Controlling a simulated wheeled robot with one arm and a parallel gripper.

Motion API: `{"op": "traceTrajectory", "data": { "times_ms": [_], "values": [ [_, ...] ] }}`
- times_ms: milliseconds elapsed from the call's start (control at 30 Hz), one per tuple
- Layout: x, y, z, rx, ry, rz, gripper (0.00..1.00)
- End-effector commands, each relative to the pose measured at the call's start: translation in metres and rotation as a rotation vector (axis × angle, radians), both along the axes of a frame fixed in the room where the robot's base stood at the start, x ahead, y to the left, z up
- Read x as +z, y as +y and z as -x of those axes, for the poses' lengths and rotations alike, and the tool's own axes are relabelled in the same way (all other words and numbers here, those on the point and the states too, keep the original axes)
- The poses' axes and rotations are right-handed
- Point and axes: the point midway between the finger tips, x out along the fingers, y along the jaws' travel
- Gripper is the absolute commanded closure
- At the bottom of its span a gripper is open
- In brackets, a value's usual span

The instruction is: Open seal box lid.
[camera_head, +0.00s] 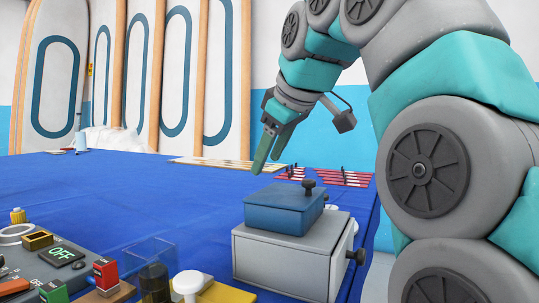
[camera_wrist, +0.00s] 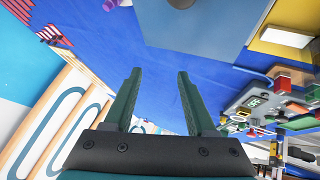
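A small blue box (camera_head: 284,212) with a blue lid (camera_head: 288,193) sits on top of a grey box (camera_head: 285,262). A black knob (camera_head: 308,186) stands on the lid near its back right, and the lid looks closed. In the wrist view, a blue-grey surface (camera_wrist: 215,27) at the top edge appears to be the lid, with a dark knob (camera_wrist: 180,3) cut by the frame edge. My gripper (camera_head: 269,163) is above and behind the blue box, fingers pointing down. Its fingers are apart and empty in the wrist view (camera_wrist: 159,75), not touching the box.
The grey box has a black knob (camera_head: 357,257) on its right side. A control panel with an OFF display (camera_head: 62,253) and a clear container (camera_head: 150,258) stand at the front left. Red-and-white strips (camera_head: 343,177) lie behind. The blue table (camera_head: 130,190) is clear to the left.

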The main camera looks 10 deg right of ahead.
Motion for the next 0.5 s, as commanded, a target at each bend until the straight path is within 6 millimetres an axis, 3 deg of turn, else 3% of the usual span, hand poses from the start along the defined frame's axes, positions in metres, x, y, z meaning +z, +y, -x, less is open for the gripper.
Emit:
{"op": "traceTrajectory", "data": {
  "times_ms": [500],
  "values": [
    [0.009,-0.0027,0.0058,-0.002,-0.001,-0.001,0.43]
  ]
}}
